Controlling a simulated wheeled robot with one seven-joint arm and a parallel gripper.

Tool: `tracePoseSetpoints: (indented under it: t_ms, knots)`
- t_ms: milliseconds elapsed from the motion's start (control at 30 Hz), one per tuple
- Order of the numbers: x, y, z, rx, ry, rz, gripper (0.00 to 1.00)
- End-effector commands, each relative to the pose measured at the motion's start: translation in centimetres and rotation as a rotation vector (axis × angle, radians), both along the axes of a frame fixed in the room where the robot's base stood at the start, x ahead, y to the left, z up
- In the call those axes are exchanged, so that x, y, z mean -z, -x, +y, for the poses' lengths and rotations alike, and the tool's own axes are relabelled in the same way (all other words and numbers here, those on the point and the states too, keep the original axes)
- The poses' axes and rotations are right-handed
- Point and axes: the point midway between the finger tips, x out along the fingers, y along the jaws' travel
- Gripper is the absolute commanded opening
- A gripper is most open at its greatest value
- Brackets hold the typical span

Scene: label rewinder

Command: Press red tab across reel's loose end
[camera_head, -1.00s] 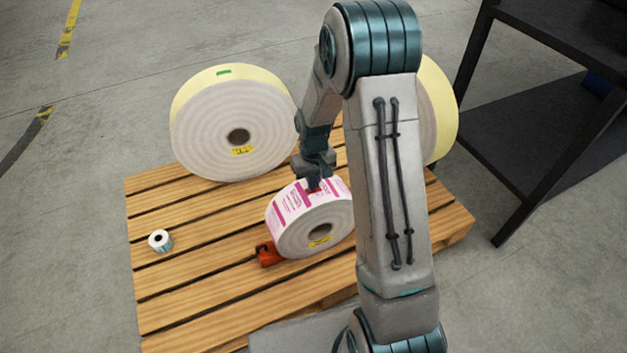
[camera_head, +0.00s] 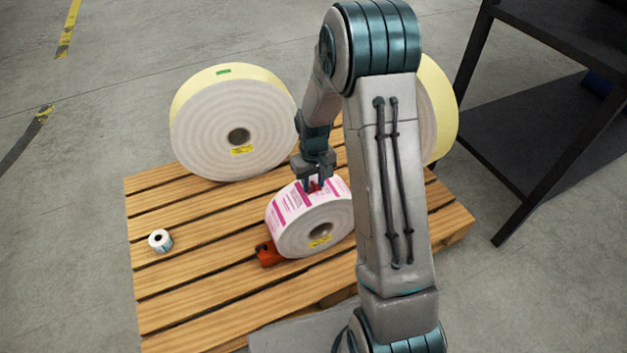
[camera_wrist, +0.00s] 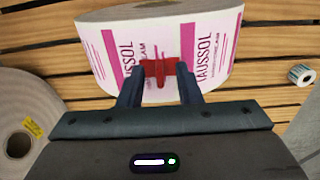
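The label reel (camera_head: 313,228), white with magenta print, stands on its rim on the pallet. Its printed face fills the top of the wrist view (camera_wrist: 212,50). The red tab (camera_wrist: 160,72) lies against that printed face and also shows as a small red patch on top of the reel in the head view (camera_head: 314,186). My gripper (camera_wrist: 160,75) is at the top of the reel with its two dark fingers spread, one on each side of the tab. Whether the fingertips touch the reel is unclear. The reel's loose end cannot be made out.
An orange-red chock (camera_head: 268,254) sits at the reel's lower left. A large pale roll (camera_head: 233,125) stands behind left, and another (camera_head: 437,110) is partly hidden behind my arm. A small roll (camera_head: 160,240) is at the left of the slatted pallet (camera_head: 205,225). A dark rack (camera_head: 530,120) stands right.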

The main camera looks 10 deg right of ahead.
Motion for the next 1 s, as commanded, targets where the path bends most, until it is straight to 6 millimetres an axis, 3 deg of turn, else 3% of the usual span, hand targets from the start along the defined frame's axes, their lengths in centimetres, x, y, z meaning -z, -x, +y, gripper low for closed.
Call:
tracePoseSetpoints:
  t_ms: [233,367,800,1000]
  knots:
    - [-0.3,-0.1,0.0,0.000,0.000,-0.002,0.31]
    - [-1.6,-0.1,0.0,0.000,0.000,-0.003,0.31]
    - [-11.2,-0.1,0.0,-0.001,0.000,-0.004,0.31]
    - [-13.5,-0.1,0.0,-0.001,0.001,-0.002,0.31]
